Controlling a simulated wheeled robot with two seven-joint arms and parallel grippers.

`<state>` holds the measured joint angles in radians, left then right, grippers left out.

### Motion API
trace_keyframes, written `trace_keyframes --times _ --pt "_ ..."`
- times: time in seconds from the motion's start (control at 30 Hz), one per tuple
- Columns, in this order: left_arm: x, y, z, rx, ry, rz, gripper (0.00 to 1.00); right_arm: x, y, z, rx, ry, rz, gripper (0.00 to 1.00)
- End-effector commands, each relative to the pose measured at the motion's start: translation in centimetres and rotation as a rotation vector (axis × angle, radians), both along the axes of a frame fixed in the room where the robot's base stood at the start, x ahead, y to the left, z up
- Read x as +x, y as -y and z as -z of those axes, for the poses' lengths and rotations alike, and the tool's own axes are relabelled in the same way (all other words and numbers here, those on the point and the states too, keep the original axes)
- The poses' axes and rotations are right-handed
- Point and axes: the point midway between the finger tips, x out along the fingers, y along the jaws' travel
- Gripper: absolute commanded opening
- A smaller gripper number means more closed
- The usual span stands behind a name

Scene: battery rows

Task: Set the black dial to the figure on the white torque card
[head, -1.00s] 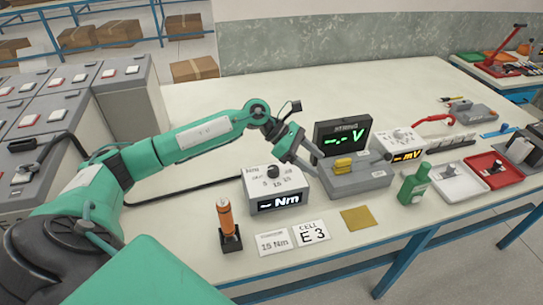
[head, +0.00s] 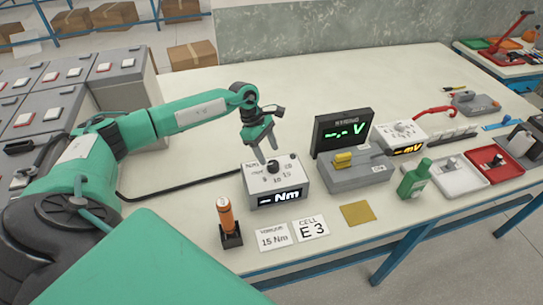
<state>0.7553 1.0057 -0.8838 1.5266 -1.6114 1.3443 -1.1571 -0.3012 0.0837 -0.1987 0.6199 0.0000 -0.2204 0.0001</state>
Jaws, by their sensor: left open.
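The black dial (head: 273,168) sits on top of a white box (head: 253,184) with printed figures around it; which figure it points to is too small to tell. The box's front display (head: 279,197) shows a dash and "Nm". The white torque card (head: 267,243) lies flat at the table's front and reads "15 Nm". My left gripper (head: 266,156) is open and points down, just above the dial and slightly to its left in the head view. I cannot tell whether its fingers touch the dial. My right gripper is out of view.
An orange-handled tool (head: 226,214) stands in a black holder before the box. The "CELL E 3" card (head: 311,228) and a yellow pad (head: 357,215) lie to the right. A voltage display (head: 343,133) and a green bottle (head: 414,180) stand further right. The table behind is clear.

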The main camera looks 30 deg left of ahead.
Motion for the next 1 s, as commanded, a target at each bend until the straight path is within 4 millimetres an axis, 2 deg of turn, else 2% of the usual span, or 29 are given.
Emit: trace_keyframes --times 0.1,0.3,0.63,0.67,0.87,1.0 --pt "0.0 0.9 1.7 0.0 -0.003 0.001 0.57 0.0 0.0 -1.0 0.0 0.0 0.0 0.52" --pt "0.1 1.5 3.6 0.0 -0.001 -0.001 0.57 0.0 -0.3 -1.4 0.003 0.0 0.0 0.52" --pt "0.1 1.6 4.0 0.0 0.0 0.0 0.57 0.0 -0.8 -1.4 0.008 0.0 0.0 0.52" --pt "0.1 1.6 4.0 0.0 0.0 0.0 0.53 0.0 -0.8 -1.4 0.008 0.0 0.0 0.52" --pt "0.1 1.6 4.0 0.0 0.0 0.0 0.14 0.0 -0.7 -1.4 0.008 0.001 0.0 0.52" --pt "0.1 1.6 4.0 0.0 0.0 -0.002 0.13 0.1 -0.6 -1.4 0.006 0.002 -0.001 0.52"
